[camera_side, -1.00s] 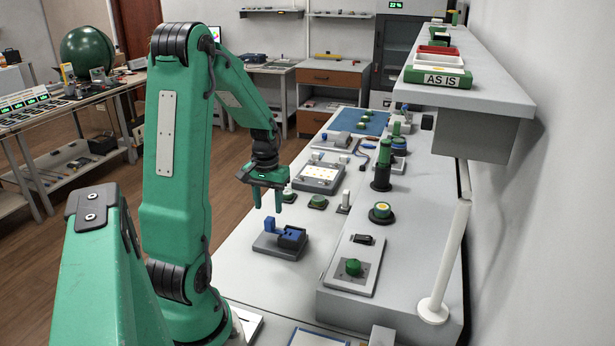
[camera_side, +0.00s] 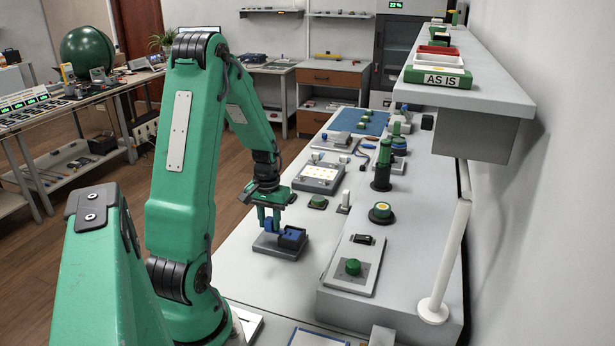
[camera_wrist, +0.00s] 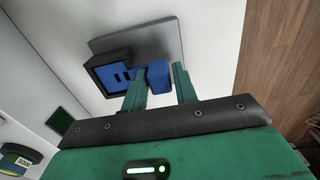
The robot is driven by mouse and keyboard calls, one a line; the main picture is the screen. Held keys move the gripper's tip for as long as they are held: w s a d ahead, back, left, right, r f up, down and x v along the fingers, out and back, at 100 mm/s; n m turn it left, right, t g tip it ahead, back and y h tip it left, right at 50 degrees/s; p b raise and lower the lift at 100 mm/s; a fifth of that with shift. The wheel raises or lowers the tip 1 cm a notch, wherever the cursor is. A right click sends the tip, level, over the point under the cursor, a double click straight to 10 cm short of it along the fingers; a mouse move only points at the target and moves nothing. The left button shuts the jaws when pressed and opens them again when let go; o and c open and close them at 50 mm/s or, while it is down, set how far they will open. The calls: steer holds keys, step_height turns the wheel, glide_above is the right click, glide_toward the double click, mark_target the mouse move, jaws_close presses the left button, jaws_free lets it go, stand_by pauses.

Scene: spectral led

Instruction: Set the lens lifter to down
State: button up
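A small device with a grey base plate (camera_side: 278,252) stands on the bench; I take it for the lens lifter, though no label shows. It has a dark housing with a blue block (camera_side: 292,236) and an upright blue tab (camera_side: 268,226) beside it. In the wrist view the blue slotted block (camera_wrist: 118,75) sits in its black frame, with the blue tab (camera_wrist: 157,75) to its right. My gripper (camera_side: 269,218) points down right over the tab. In the wrist view my gripper's fingers (camera_wrist: 161,82) are apart, with the tab between or just beyond them; contact is unclear.
A green knob (camera_side: 317,202) and a white upright post (camera_side: 344,200) stand behind the device. A raised grey panel with a green dial (camera_side: 353,267) is to the right. A lit panel (camera_side: 320,175) lies farther back. The bench left of the device is clear.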

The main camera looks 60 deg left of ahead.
jaws_close()
steer(key=shift+f, duration=1.3)
steer(key=shift+o, duration=2.2)
jaws_free()
steer(key=shift+r, duration=0.15)
steer(key=shift+r, duration=3.8)
